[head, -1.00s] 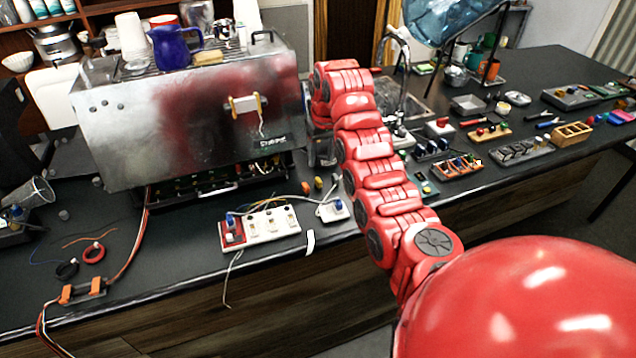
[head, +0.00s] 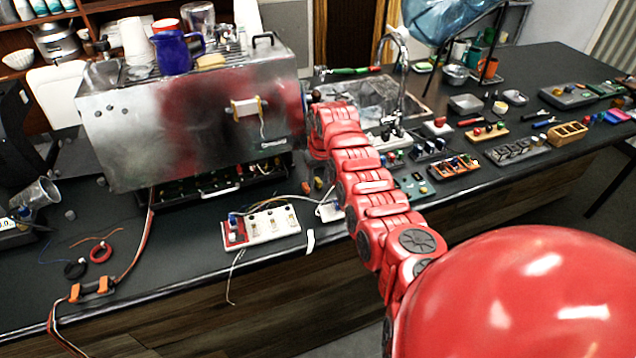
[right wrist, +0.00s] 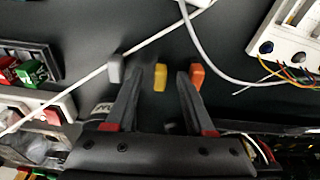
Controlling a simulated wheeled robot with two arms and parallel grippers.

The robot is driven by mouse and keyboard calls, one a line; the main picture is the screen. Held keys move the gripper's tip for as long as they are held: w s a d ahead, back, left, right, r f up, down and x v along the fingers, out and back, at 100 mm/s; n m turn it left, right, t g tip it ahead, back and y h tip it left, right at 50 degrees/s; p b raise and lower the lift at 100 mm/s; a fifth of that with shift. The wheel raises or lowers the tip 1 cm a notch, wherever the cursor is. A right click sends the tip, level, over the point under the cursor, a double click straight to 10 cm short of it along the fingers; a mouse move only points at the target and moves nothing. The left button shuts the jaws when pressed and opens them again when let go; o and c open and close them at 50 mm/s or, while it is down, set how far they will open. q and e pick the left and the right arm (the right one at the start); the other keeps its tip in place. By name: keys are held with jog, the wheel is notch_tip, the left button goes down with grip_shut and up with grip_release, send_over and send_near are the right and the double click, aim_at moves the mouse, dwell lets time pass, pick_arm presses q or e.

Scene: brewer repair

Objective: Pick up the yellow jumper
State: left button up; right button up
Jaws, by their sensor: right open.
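The yellow jumper (right wrist: 160,77) is a small block on the dark bench top, seen in the right wrist view between the two fingers of my right gripper (right wrist: 160,74). The fingers are open, one on each side of it, and I see no contact. A grey block (right wrist: 115,69) lies by the left finger and an orange block (right wrist: 197,76) by the right finger. In the head view the small yellow jumper (head: 318,183) lies in front of the metal brewer, and my arm hides the right gripper. My left gripper is not in view.
The metal brewer (head: 190,125) stands behind, with an open lower tray (head: 215,189). A white switch panel (head: 270,224) with loose wires lies close by. In the wrist view a pale cable (right wrist: 75,95) runs left of the gripper and another (right wrist: 208,63) curves at right.

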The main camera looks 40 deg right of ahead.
grip_shut()
jog(key=shift+r, duration=0.15)
dwell(0.4)
